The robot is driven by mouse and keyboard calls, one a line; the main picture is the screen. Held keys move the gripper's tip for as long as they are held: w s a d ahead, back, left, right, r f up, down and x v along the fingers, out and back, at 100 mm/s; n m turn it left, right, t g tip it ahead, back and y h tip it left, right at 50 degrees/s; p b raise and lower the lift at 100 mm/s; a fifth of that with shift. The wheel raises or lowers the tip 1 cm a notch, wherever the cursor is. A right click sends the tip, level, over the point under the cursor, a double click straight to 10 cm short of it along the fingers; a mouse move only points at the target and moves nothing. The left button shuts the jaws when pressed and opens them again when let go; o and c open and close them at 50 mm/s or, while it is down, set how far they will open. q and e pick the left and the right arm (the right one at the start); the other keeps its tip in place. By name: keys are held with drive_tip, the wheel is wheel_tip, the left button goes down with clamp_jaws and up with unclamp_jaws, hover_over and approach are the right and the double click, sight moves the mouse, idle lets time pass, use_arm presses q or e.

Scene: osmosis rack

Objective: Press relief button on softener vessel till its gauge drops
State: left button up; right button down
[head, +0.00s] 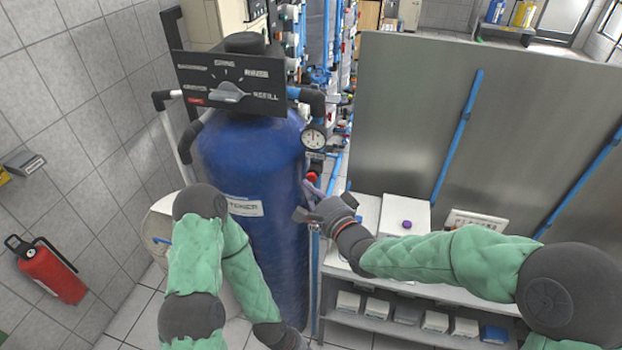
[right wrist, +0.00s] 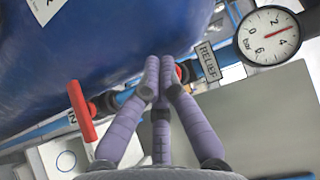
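The blue softener vessel (head: 250,170) stands at centre left in the head view, and its side fills the top of the right wrist view (right wrist: 100,50). Its pressure gauge (head: 313,137) also shows in the right wrist view (right wrist: 268,36), the red needle between 2 and 4 bar. A RELIEF tag (right wrist: 208,61) hangs beside a red button (right wrist: 181,71), partly hidden behind a fingertip. My right gripper (right wrist: 158,68) has its purple fingers together, tips beside the button; contact cannot be told. It shows beside the vessel in the head view (head: 312,192). My left gripper is out of frame.
A red-handled valve (right wrist: 82,112) sits left of my right fingers. A control head (head: 230,85) tops the vessel. A white box (head: 405,215) stands on the bench right of it. A large metal panel (head: 480,130) rises behind. A fire extinguisher (head: 50,272) is at left.

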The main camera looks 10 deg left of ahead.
drive_tip(key=shift+w, duration=0.15)
idle(0.6)
drive_tip(key=shift+w+b, duration=0.25)
drive_tip(key=shift+b, duration=0.05)
drive_tip(key=shift+w, duration=0.5)
idle(1.6)
drive_tip(key=shift+s, duration=0.1)
drive_tip(key=shift+s+b, duration=0.55)
drive_tip(key=shift+s, duration=0.25)
